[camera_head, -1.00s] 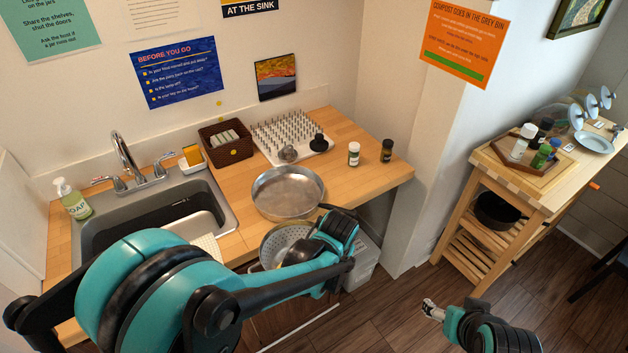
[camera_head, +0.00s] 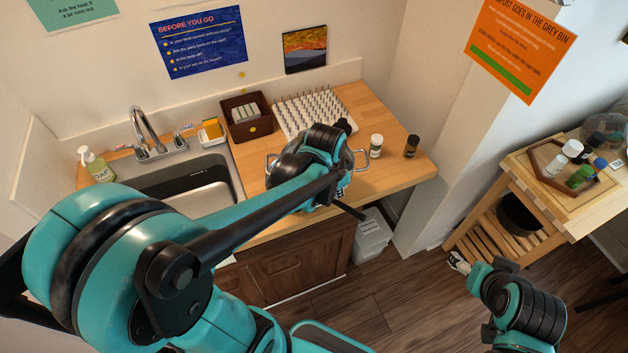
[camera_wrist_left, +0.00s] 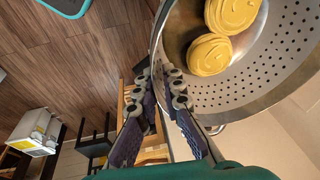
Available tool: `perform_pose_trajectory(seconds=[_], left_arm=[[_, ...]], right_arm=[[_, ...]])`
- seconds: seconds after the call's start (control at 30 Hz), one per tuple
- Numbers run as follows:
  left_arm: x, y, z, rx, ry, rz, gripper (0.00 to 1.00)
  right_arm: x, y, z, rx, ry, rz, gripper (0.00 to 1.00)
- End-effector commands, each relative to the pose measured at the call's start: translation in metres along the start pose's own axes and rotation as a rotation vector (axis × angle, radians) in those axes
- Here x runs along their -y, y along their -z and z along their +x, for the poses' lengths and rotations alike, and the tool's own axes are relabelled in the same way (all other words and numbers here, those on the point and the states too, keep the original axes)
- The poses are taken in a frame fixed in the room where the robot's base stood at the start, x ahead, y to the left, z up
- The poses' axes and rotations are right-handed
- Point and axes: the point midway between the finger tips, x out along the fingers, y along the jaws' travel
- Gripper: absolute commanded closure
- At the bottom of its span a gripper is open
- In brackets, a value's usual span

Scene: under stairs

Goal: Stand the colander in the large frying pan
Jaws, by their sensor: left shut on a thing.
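The steel colander (camera_wrist_left: 235,90) fills the upper right of the left wrist view, with rows of holes and yellow coiled pieces (camera_wrist_left: 210,54) inside. My left gripper (camera_wrist_left: 168,78) is shut on its edge. In the head view my left gripper (camera_head: 325,150) is over the counter, in front of the colander (camera_head: 287,166), of which metal and side handles show. The large frying pan is hidden behind my arm and the colander, so I cannot tell whether they touch. My right gripper (camera_head: 459,263) hangs low at the right, apart from the counter; its fingers are too small to read.
The sink (camera_head: 185,185) is left of the colander. A spiked white rack (camera_head: 312,112) and a brown basket (camera_head: 246,115) stand behind. A white-capped jar (camera_head: 376,145) and a dark jar (camera_head: 411,146) are close on the right. A wooden trolley (camera_head: 540,210) stands farther right.

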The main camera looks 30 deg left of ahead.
Motion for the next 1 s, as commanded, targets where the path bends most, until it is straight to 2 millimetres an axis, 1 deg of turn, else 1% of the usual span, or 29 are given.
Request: perform_pose_trajectory(seconds=[0.03, 0.2, 0.3, 0.4, 0.57, 0.7, 0.8, 0.9, 1.0], left_arm=[[0.012, -0.003, 0.01, 0.0, 0.002, -0.006, 1.0], [0.047, -0.015, 0.036, 0.0, 0.003, -0.006, 1.0], [0.064, -0.02, 0.049, -0.001, 0.002, -0.005, 1.0], [0.075, -0.023, 0.056, -0.001, 0.002, -0.003, 1.0], [0.081, -0.026, 0.064, -0.001, 0.001, 0.0, 1.0], [0.078, -0.031, 0.084, -0.001, 0.001, 0.0, 1.0], [0.077, -0.034, 0.096, -0.001, 0.001, 0.0, 1.0], [0.076, -0.035, 0.1, -0.001, 0.001, 0.0, 1.0], [0.076, -0.035, 0.099, -0.001, 0.001, -0.001, 1.0]], right_arm=[[0.0, -0.002, 0.004, 0.0, 0.0, 0.0, 0.31], [0.0, -0.006, 0.009, 0.0, 0.0, 0.0, 0.31], [0.0, -0.007, 0.011, 0.0, 0.0, 0.0, 0.31], [0.0, -0.008, 0.012, 0.0, 0.0, 0.0, 0.31], [0.0, -0.009, 0.013, 0.0, 0.0, 0.0, 0.31], [0.0, -0.012, 0.018, 0.0, 0.0, 0.0, 0.31], [0.0, -0.014, 0.02, 0.0, 0.0, 0.0, 0.31], [0.0, -0.014, 0.021, 0.0, 0.0, 0.0, 0.31], [0.0, -0.014, 0.02, 0.0, 0.0, 0.0, 0.31]])
